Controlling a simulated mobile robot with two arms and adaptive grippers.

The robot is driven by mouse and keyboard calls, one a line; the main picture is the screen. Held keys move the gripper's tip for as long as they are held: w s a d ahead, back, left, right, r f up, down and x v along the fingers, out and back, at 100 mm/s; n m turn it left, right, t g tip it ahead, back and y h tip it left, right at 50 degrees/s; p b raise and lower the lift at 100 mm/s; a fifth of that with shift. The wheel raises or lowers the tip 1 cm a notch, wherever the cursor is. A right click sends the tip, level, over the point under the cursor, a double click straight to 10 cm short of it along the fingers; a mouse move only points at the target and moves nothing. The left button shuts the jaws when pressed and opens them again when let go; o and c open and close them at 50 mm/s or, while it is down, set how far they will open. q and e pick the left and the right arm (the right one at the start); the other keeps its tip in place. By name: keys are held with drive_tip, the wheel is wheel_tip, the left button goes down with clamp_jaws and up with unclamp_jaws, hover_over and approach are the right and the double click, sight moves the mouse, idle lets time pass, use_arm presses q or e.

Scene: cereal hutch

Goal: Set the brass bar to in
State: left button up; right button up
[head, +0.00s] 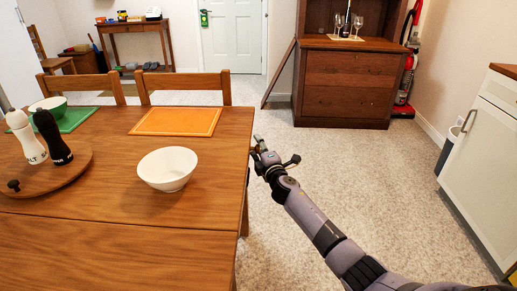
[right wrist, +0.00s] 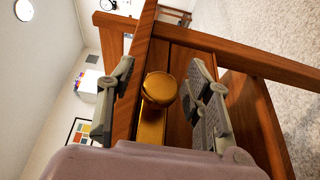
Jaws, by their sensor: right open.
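The brass bar (right wrist: 150,128) shows in the right wrist view as a golden strip with a round knob (right wrist: 159,88) at its end. It lies along the wooden table's side, beside the table edge. My right gripper (right wrist: 162,75) is open, with one finger on each side of the knob; I cannot tell whether either finger touches it. In the head view my right gripper (head: 265,156) is at the right edge of the table (head: 110,235), and the bar is not clear there. How far the bar is pushed in is hard to tell. My left gripper is not in view.
On the table are a white bowl (head: 168,168), an orange placemat (head: 178,121), and a round wooden board (head: 70,172) with white and black mills. A chair (head: 185,88) stands behind. The floor right of the table is clear up to the white cabinet (head: 490,165).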

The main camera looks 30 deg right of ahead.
drive_tip(key=s+a, duration=0.2)
drive_tip(key=s, duration=1)
drive_tip(key=shift+w, duration=0.1)
idle(0.4)
